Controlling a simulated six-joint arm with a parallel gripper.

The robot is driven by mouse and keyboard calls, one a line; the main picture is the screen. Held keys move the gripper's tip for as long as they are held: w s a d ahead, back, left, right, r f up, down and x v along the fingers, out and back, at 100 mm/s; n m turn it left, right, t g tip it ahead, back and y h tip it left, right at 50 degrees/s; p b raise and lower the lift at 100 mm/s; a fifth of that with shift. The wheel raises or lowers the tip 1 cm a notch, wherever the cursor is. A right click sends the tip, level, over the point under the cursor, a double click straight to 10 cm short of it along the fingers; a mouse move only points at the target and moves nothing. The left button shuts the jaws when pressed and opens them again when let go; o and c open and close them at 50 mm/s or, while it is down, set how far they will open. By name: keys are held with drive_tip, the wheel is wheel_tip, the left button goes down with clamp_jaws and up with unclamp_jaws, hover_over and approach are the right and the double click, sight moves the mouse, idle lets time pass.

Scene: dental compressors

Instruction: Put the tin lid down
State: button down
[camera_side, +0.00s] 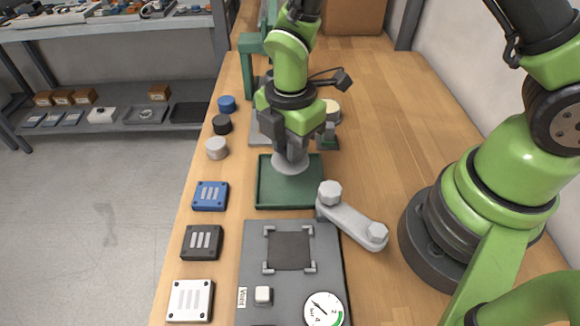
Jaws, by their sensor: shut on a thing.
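My gripper (290,143) points straight down over the green tray (270,196) in the middle of the bench. It is shut on the tin lid (290,163), a flat grey disc, held level at the back half of the tray. I cannot tell whether the lid touches the tray floor or hangs just above it. The fingers and the upper part of the lid are partly hidden by the gripper body.
Round blue (227,103), black (222,124) and white (216,147) caps line the left edge, with square blocks (210,195) nearer. A grey plate with a gauge (324,309) and a grey lever (352,220) stand in front. The right rear bench (410,110) is clear.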

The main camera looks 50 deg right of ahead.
sight(290, 181)
drive_tip(key=shift+f, duration=2.6)
drive_tip(key=shift+f, duration=0.1)
drive_tip(key=c, duration=1)
unclamp_jaws()
